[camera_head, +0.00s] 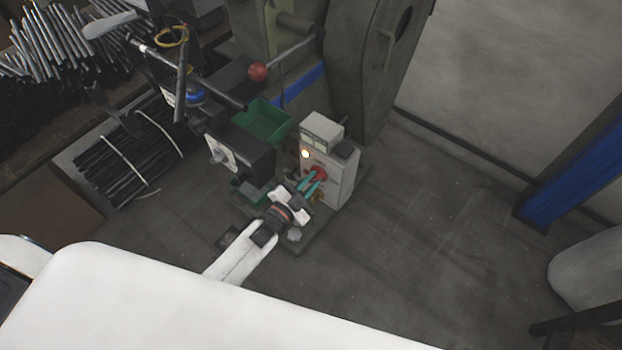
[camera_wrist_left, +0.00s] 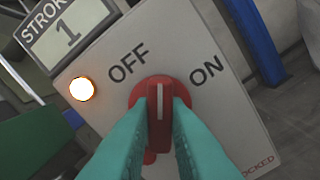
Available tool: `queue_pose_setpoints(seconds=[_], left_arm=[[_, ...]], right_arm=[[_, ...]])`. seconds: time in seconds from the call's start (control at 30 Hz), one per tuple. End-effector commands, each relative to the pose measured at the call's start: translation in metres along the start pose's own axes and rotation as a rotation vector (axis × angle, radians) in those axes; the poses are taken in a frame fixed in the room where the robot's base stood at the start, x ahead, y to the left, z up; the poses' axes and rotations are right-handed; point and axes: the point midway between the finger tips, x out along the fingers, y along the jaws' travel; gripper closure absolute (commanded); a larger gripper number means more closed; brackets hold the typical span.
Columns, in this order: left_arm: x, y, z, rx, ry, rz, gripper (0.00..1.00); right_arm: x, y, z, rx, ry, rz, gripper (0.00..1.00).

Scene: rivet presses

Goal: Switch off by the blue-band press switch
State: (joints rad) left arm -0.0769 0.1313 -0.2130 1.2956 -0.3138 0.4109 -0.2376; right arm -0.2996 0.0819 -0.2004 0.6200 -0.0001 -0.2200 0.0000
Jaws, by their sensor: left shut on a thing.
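The red switch knob (camera_wrist_left: 159,112) sits on a light grey panel, with OFF printed to its upper left and ON to its upper right. Its white mark points up in the left wrist view, between the two words. My left gripper (camera_wrist_left: 160,135) has its teal fingers shut on the knob, one on each side. In the head view the left gripper (camera_head: 310,184) reaches the red knob (camera_head: 319,173) on the front of the grey control box (camera_head: 342,178). The box stands beside the press with a blue band (camera_head: 302,86). My right gripper is out of view.
A round lamp (camera_wrist_left: 82,89) glows on the panel, below a counter reading STROK and 1. A green bin (camera_head: 262,122) and a lever with a red ball (camera_head: 258,72) are close by. Dark rods (camera_head: 130,160) lie at left. The floor at right is mostly clear.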

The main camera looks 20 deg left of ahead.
Motion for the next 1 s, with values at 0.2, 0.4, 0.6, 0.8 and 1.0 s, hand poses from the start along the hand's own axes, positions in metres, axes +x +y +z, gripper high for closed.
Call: queue_pose_setpoints(seconds=[0.2, 0.4, 0.6, 0.8, 1.0], left_arm=[[-0.0007, -0.0001, -0.0003, -0.204, 0.002, -0.002, 1.00], [-0.0006, -0.0002, -0.0007, -0.376, 0.003, -0.002, 1.00], [-0.0007, -0.0006, -0.0008, -0.512, 0.003, -0.002, 1.00], [-0.0010, -0.0007, -0.0014, -0.602, 0.004, -0.001, 1.00], [-0.0010, -0.0012, -0.0015, -0.646, 0.004, -0.001, 1.00]], right_arm=[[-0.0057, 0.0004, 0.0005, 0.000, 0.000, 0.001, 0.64], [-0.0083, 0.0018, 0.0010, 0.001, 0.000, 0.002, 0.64], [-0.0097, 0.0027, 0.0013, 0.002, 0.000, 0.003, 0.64], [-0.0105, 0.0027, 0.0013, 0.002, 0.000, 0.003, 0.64], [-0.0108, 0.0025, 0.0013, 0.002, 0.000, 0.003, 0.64]])
